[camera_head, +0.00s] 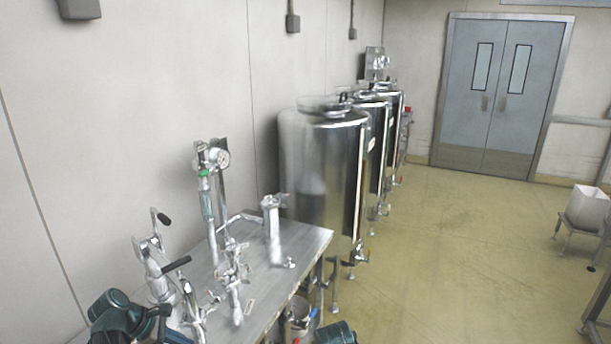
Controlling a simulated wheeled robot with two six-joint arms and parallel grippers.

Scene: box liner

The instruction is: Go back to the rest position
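Neither of my grippers can be made out in the head view. A white open-topped box (588,207) is at the right edge of the view. It sits on a low metal stand (577,228) on the floor, well apart from the steel table. The inside of the box is too small to make out.
A steel table (262,300) with valves and a gauge (222,159) stands at lower left. Steel tanks (325,170) line the left wall. Dark teal machine parts (112,312) show at the bottom left. The floor (455,265) is clear toward the grey double door (497,90).

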